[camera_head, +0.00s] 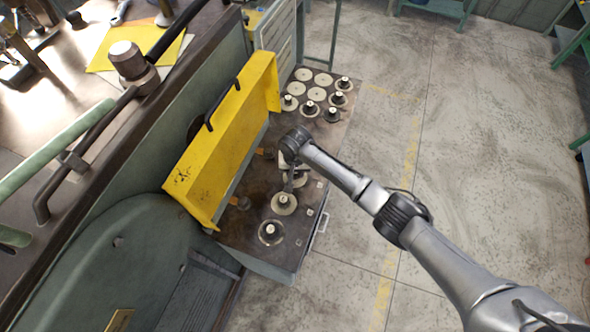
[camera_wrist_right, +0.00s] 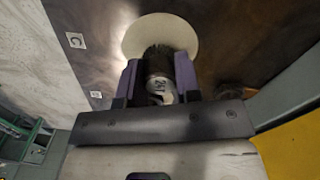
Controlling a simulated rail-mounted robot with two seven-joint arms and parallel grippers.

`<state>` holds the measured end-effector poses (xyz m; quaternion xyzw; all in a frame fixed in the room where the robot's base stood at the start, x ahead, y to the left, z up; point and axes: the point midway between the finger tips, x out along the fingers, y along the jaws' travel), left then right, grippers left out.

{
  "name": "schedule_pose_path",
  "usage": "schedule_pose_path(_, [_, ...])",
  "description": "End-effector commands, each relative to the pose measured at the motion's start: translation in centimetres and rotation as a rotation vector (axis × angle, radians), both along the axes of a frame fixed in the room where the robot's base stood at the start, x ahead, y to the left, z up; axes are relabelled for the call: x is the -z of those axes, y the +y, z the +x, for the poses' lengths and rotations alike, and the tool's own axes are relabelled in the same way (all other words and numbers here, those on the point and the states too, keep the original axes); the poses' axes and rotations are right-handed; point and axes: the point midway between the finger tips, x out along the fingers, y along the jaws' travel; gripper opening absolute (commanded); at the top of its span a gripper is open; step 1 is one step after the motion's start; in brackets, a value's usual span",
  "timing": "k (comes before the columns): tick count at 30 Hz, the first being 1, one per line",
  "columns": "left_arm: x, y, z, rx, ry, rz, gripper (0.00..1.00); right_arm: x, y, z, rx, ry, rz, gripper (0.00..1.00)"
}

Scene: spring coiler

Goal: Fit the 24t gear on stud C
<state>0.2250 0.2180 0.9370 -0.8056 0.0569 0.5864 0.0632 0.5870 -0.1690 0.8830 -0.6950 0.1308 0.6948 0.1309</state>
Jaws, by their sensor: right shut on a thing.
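My right gripper (camera_head: 289,186) reaches down over the front part of the dark bench top (camera_head: 245,222). In the right wrist view its two purple fingers (camera_wrist_right: 160,88) are shut on the dark hub of the 24t gear (camera_wrist_right: 160,36), whose top reads "24". The gear's pale round plate lies beyond the fingers. It also shows partly behind the gripper in the head view (camera_head: 300,181). A white label "C" (camera_wrist_right: 75,40) is on the bench beside the plate. Stud C is hidden; I cannot tell whether the gear is around it or above it. My left gripper is not in view.
Two hubbed gears (camera_head: 284,203) (camera_head: 270,232) sit nearer the bench's front end. Several pale gears (camera_head: 305,74) lie at the far end. A raised yellow guard (camera_head: 222,135) with a black handle stands close left of the gripper. The floor to the right is clear.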

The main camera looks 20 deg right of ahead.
Motion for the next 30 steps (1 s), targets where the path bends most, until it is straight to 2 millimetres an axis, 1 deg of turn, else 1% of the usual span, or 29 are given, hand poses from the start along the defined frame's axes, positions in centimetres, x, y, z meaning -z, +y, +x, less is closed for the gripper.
schedule_pose_path(30, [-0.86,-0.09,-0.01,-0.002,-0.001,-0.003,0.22,-0.10,-0.01,0.05,0.000,-0.001,0.000,0.02])
